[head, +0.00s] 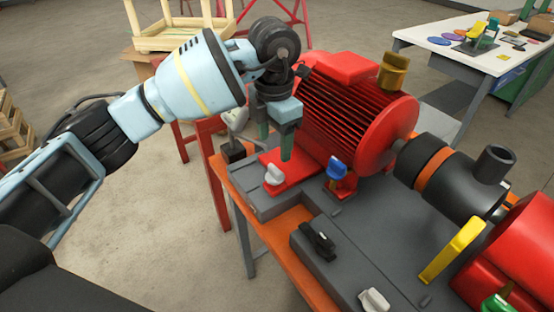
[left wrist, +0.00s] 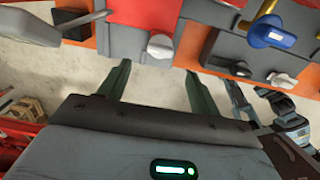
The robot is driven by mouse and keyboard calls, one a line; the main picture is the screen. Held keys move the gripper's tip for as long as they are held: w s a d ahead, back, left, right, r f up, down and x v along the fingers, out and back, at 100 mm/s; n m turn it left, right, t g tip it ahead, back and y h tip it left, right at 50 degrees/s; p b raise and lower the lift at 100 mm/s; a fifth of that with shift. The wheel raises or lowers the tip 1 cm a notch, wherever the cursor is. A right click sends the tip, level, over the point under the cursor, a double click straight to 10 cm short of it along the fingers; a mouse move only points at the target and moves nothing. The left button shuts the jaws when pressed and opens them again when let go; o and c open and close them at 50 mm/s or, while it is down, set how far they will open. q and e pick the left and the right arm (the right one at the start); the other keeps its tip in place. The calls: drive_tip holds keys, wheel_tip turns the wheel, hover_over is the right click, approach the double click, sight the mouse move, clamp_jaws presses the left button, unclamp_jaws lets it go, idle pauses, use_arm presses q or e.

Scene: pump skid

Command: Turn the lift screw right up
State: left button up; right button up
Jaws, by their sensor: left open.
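I cannot tell for sure which knob is the lift screw. The nearest to my gripper is a white winged knob (head: 273,175) on a red foot plate at the skid's near left corner. My left gripper (head: 276,148) is open, pointing down just above this knob. In the left wrist view the white knob (left wrist: 160,47) shows beyond and between the two spread fingertips (left wrist: 157,70), and no contact is visible. Another white knob (head: 373,300) sits at the skid's front edge. My right gripper (left wrist: 240,98) seems to show partly at the right of the left wrist view.
A blue knob (head: 336,168) stands right of the white one, and a black knob (head: 318,240) lies nearer. The red finned motor (head: 345,105) rises close behind my gripper. A yellow lever (head: 452,250) juts up at right.

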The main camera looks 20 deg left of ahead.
sight(275, 168)
use_arm(q)
drive_tip(key=shift+f, duration=0.9)
wheel_tip(275, 168, down, 5)
drive_tip(key=shift+r, duration=0.1)
drive_tip(key=shift+f, duration=0.6)
use_arm(e)
drive_tip(key=shift+w+r, duration=0.15)
drive_tip(key=shift+w, duration=0.15)
use_arm(q)
drive_tip(key=c, duration=0.8)
drive_tip(key=shift+c, duration=0.9)
use_arm(e)
drive_tip(key=shift+s+f, duration=0.25)
drive_tip(key=shift+s, duration=0.15)
